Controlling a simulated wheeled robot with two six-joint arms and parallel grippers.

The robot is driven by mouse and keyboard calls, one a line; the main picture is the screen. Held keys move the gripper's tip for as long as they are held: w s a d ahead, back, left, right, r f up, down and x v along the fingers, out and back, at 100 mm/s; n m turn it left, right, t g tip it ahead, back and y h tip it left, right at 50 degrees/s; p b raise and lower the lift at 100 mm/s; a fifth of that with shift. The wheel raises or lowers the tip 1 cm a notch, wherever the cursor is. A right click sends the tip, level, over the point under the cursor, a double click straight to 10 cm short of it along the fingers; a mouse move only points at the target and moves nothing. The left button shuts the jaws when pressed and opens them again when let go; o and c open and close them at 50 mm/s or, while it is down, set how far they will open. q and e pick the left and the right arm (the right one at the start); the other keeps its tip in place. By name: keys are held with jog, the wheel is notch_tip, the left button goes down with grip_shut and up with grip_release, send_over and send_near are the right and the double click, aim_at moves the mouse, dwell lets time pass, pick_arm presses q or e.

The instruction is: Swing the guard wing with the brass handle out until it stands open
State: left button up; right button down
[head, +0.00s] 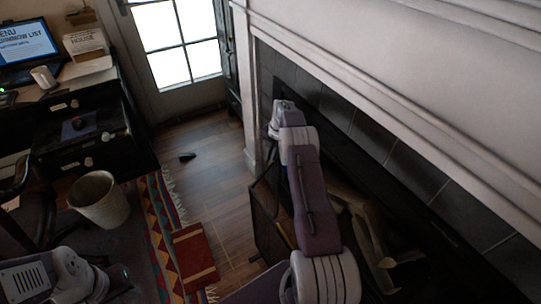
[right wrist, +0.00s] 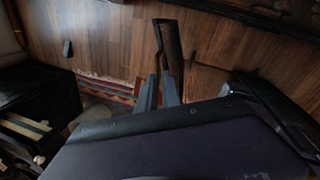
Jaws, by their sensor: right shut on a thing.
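The fireplace guard (head: 262,222) is a dark frame standing on the floor before the hearth, partly hidden behind my right arm. In the right wrist view, a narrow dark panel (right wrist: 170,42), apparently the guard wing seen nearly edge-on, stands just beyond my fingers. A thin brownish bent bar (right wrist: 158,36), apparently its brass handle, runs down to the fingertips. My right gripper (right wrist: 161,80) is shut on this handle; the exact contact is small and dark. In the head view my right arm hides the grip. Part of my left arm shows at lower left; its fingers are not seen.
A desk (head: 90,140) stands further left. A small dark object (head: 187,156) lies on the floor. Wooden floor between is clear.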

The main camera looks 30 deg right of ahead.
jog(key=c, duration=1.5)
grip_release()
jog(key=shift+r, duration=0.1)
jog(key=r, duration=0.3)
jog(key=s+r+p, duration=0.1)
jog(key=r, duration=0.4)
jog(key=shift+s+d+r, duration=0.3)
jog(key=shift+s+r, duration=0.05)
jog(key=shift+a+p, duration=0.1)
jog(key=shift+p, duration=0.2)
